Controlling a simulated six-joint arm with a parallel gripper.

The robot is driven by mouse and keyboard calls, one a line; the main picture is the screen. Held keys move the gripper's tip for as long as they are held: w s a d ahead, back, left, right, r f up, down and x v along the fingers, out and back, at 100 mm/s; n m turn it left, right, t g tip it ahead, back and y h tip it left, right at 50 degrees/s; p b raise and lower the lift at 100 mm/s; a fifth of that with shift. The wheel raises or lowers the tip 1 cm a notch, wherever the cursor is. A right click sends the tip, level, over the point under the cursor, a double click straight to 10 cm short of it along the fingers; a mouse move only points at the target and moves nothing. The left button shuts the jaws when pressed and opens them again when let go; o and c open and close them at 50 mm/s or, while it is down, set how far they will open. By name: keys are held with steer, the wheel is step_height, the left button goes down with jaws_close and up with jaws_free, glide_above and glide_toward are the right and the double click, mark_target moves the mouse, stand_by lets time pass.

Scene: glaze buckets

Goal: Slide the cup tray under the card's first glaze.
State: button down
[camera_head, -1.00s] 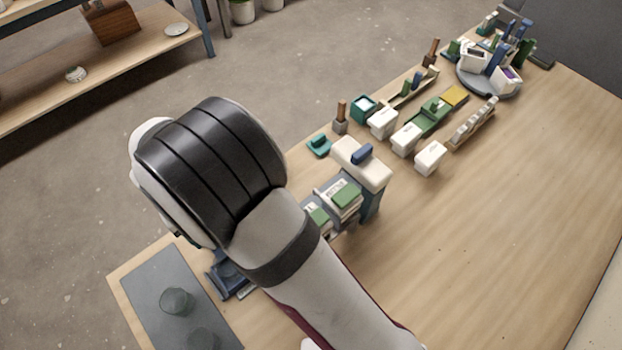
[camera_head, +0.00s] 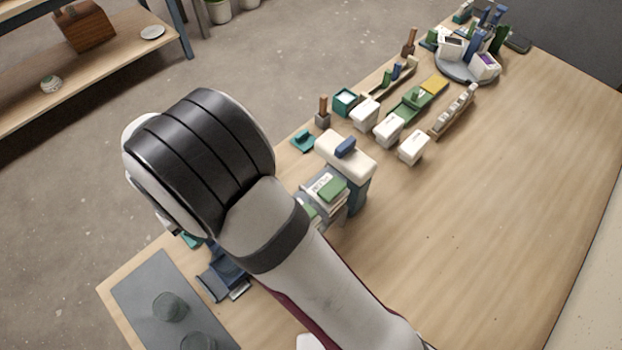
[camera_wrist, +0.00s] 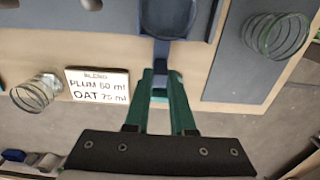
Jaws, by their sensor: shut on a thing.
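In the wrist view my gripper (camera_wrist: 161,78) has its green fingers closed on the narrow blue tab of the cup tray (camera_wrist: 165,42). The tray is blue with a round recess, cut off by the top edge. In the head view my arm hides the gripper; a blue piece (camera_head: 222,272), which may be the tray, shows beside the arm. The card (camera_wrist: 98,84) lies left of my fingers and reads "PLUM 50 ml, OAT 75 ml", so plum is first. White glaze containers with green tops (camera_head: 325,190) stand at a cream-topped blue stand (camera_head: 346,157). I cannot read their labels.
Clear cups (camera_head: 170,306) stand on a grey mat (camera_head: 140,285) at the near left; a clear cup (camera_wrist: 275,36) shows right of the tray. White tubs (camera_head: 388,131) and a round carousel (camera_head: 468,68) are farther back. The right side of the table is bare.

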steer(key=shift+w+d, duration=3.25)
steer(key=shift+w+d, duration=3.85)
steer(key=shift+w, duration=0.1)
steer(key=shift+w+d, duration=0.1)
steer(key=shift+w+d, duration=0.15)
steer(key=shift+d, duration=0.05)
steer(key=c, duration=0.8)
jaws_free()
steer(key=shift+c, duration=0.2)
